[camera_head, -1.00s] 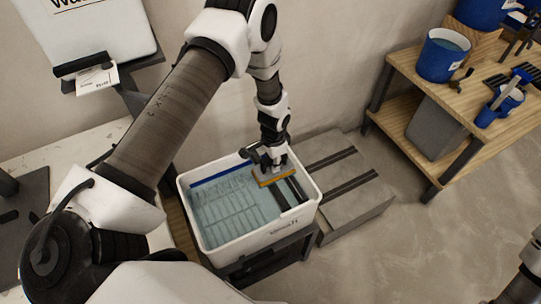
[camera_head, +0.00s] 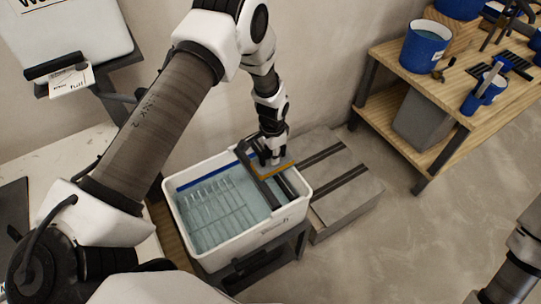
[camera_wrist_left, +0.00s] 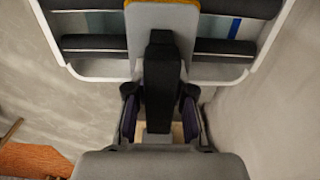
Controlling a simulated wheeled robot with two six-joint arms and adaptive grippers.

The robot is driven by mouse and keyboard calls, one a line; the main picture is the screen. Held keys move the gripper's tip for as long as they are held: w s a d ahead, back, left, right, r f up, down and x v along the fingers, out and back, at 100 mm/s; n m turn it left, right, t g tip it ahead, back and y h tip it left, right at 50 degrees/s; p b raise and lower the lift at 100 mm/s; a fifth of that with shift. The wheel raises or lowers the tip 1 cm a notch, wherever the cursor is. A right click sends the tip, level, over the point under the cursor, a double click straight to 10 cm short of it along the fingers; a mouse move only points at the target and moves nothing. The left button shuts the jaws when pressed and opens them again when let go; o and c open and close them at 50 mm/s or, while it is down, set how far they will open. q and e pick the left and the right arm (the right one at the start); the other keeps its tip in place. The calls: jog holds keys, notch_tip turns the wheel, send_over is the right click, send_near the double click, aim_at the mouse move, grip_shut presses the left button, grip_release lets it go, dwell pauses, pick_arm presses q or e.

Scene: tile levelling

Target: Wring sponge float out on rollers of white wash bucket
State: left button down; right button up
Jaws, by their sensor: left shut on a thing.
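The white wash bucket (camera_head: 262,238) holds bluish water and stands below my left arm. Dark rollers (camera_head: 289,187) span its right part; they also show in the left wrist view (camera_wrist_left: 229,51). My left gripper (camera_head: 272,160) is shut on the dark handle (camera_wrist_left: 162,85) of the sponge float. The float's grey plate with an orange-yellow edge (camera_wrist_left: 160,17) lies over the rollers, crosswise to them. In the head view its yellow-orange edge (camera_head: 276,172) sits at roller height; I cannot tell whether it presses on them. Only a piece of my right arm shows; its gripper is out of view.
A grey slab with dark strips (camera_head: 345,190) lies right of the bucket. A wooden shelf table (camera_head: 400,65) at the right carries a blue bucket (camera_head: 425,50) and tools. A wall stands behind the bucket. Open floor lies at the lower right.

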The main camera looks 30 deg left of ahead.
pick_arm(q)
jog(key=shift+r+p, duration=2.7)
jog(key=shift+r, duration=0.9)
jog(key=shift+f, duration=0.1)
